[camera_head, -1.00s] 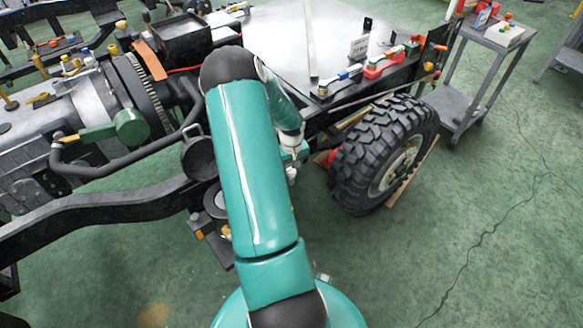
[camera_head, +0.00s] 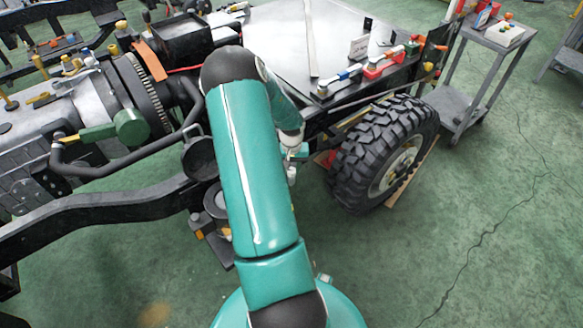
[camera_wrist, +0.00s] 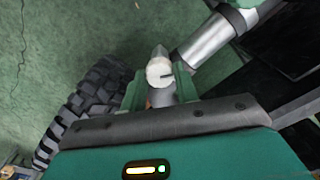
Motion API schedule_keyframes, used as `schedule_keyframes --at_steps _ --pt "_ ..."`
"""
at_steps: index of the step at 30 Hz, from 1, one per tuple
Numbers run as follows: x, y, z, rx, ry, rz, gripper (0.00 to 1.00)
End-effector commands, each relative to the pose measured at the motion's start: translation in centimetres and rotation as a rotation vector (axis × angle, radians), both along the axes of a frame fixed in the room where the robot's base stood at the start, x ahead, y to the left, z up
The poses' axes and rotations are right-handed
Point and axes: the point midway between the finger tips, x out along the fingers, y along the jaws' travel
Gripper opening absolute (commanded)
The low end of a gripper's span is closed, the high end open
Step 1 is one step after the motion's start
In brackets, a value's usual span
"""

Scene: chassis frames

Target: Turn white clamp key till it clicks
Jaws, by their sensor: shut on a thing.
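A white, round-ended piece (camera_wrist: 160,72) with a dark slot sits between my fingers in the wrist view; it looks like the white clamp key. My gripper (camera_wrist: 160,86) is shut on it, with a green finger on each side. Its lower part is hidden by the fingers and my gripper body. In the head view my arm hides most of the gripper, which is beside the chassis frame, left of the tyre. Whether the key has turned cannot be told.
A large black tyre (camera_head: 384,150) stands close right of my arm. The dark chassis rail (camera_head: 100,212) runs to the left. A grey metal tube (camera_wrist: 207,40) passes near the fingers. A grey cart (camera_head: 470,85) stands at the upper right. Green floor is clear at the lower right.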

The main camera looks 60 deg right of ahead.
Motion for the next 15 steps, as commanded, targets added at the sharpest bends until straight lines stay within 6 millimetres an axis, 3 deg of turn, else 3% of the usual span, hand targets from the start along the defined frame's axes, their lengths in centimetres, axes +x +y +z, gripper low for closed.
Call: schedule_keyframes --at_steps 15 --pt "-0.02 0.06 -0.02 0.002 0.001 -0.466 0.07"
